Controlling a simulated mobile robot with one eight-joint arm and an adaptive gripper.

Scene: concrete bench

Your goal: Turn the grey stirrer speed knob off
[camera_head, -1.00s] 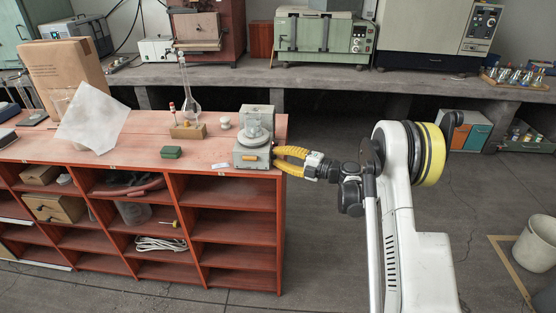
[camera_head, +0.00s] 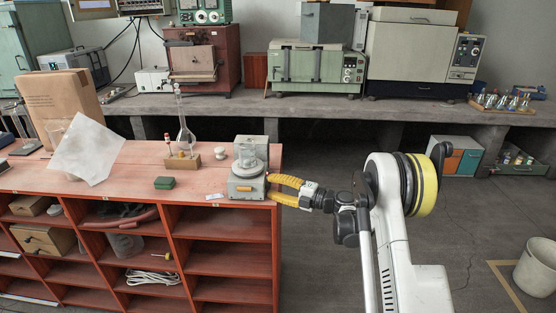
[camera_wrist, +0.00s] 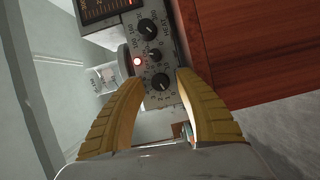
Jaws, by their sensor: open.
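My gripper (camera_head: 270,187), with yellow ribbed fingers, is open at the stirrer's right side.
A flask on a wooden stand (camera_head: 185,160), a small green box (camera_head: 165,183) and a white knobbed object (camera_head: 221,153) stand left of the stirrer. The red bench (camera_head: 110,175) ends just right of it. The floor to the right is mostly clear, with a bin (camera_head: 537,268).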

